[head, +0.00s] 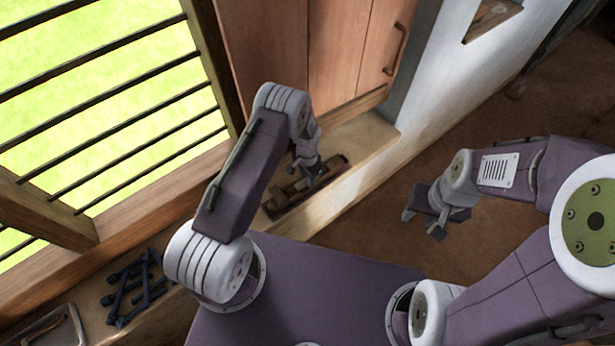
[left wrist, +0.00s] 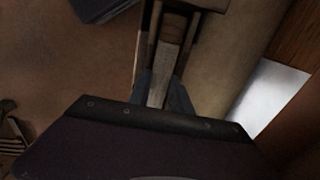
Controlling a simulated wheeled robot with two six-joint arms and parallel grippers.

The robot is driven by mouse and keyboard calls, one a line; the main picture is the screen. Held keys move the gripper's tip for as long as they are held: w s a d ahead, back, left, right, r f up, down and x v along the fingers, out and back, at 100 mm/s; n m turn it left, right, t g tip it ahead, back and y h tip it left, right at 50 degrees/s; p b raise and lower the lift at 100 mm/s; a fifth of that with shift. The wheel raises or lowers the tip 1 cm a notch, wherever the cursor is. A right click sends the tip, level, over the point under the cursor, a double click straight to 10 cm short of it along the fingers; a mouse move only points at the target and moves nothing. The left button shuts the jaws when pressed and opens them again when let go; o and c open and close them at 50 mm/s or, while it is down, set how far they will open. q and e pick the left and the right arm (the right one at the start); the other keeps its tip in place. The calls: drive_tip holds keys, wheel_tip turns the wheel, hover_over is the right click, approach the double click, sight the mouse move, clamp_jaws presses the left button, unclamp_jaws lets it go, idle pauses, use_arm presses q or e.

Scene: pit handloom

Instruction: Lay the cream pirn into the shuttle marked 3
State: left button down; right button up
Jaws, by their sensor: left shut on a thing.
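My left gripper (head: 312,168) is low over a dark brown wooden piece, which looks like a shuttle or its holder (head: 283,203), on the ledge. In the left wrist view its fingers (left wrist: 160,95) are shut on a narrow pale piece (left wrist: 157,92), which looks like the cream pirn. This lies in line with a long wooden body with side rails (left wrist: 190,45), likely a shuttle. I cannot tell whether the two touch. No number 3 can be read. My right gripper (head: 424,222) hangs empty over the brown floor, its fingers apart.
The pale ledge (head: 365,140) runs below a wooden cupboard (head: 310,50) and a barred window (head: 90,90). Dark blue pieces (head: 135,288) lie at the lower left beside a pale tray (head: 75,320). The floor (head: 350,235) right of the ledge is clear.

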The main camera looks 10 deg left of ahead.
idle(0.3)
use_arm(q)
drive_tip(key=c, duration=1.1)
unclamp_jaws()
wheel_tip(320, 180, up, 8)
drive_tip(key=p, duration=0.6)
